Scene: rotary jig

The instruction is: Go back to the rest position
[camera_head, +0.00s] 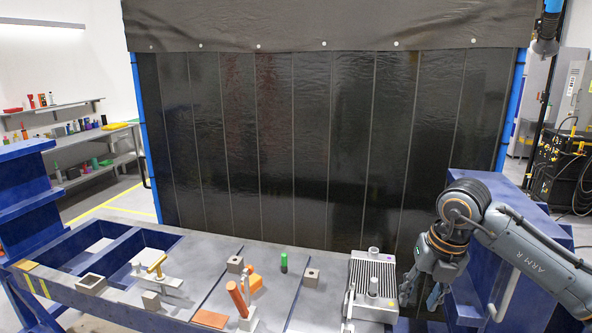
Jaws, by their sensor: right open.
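My right gripper (421,298) hangs fingers-down at the right end of the jig table (215,262). It is open, with nothing visible between its fingers. It is just right of a grey finned metal part (373,278) that lies on the table; whether they touch is not clear. My right arm comes in from the right edge and bends down at the wrist. My left gripper is not in view.
A blue jig upright (505,195) is close behind my right arm. A dark curtain (320,150) hangs behind.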

